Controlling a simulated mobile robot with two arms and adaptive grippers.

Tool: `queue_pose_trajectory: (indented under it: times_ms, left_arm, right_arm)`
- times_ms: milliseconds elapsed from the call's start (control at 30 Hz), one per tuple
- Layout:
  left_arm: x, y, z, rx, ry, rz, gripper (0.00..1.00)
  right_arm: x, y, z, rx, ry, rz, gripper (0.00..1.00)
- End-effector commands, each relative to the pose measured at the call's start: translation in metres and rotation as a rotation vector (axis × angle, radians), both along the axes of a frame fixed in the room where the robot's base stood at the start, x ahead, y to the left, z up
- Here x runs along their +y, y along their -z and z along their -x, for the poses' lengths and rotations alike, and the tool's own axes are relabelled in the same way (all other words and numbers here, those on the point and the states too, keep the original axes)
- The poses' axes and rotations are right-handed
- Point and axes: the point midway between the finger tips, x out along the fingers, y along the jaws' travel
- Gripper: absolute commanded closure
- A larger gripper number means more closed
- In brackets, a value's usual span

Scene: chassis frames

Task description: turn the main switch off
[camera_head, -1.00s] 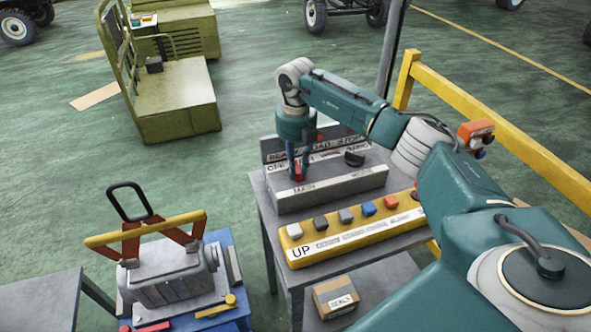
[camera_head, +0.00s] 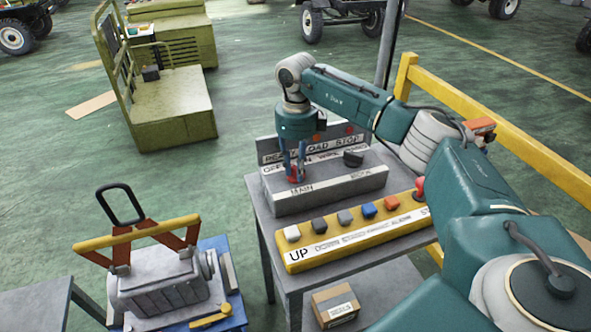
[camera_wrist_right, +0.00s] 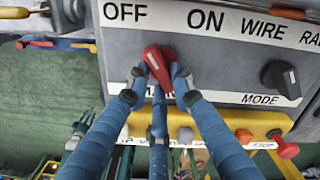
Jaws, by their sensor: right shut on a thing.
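The main switch is a red knob (camera_wrist_right: 154,56) on the sloped grey control box (camera_head: 330,190), above the word MAIN. In the right wrist view it stands below the OFF and ON labels, its upper end leaning left, toward the OFF side. My right gripper (camera_wrist_right: 160,74) is shut on this knob, with its blue fingers around it. In the head view the same gripper (camera_head: 295,176) comes down on the knob (camera_head: 296,169) from above, and its fingers partly hide it. My left gripper is not in view.
A black MODE knob (camera_head: 353,158) sits to the right on the same box. A yellow pendant (camera_head: 350,239) with several buttons and a red mushroom button (camera_head: 420,188) lies in front. A yellow rail (camera_head: 500,130) runs behind my right arm. A small cardboard box (camera_head: 335,303) is below.

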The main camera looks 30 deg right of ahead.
Motion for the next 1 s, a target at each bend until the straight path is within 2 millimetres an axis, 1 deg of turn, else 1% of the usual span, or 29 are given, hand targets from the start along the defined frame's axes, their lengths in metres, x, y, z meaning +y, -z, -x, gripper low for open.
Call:
queue_pose_trajectory:
  times_ms: [200, 400, 967, 1000]
  left_arm:
    - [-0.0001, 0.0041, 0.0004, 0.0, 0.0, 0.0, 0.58]
    - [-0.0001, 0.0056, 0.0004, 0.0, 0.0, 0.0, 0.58]
    - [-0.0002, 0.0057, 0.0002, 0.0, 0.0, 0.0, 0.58]
    - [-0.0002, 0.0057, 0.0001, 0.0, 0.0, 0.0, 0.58]
  right_arm:
    - [-0.0019, -0.0025, -0.0017, -0.007, -0.12, -0.001, 1.0]
    - [-0.0028, -0.0031, -0.0018, -0.009, -0.183, 0.0, 1.0]
    - [-0.0033, -0.0039, -0.0021, -0.009, -0.21, 0.001, 1.0]
    - [-0.0032, -0.004, -0.0022, -0.01, -0.21, 0.001, 0.7]
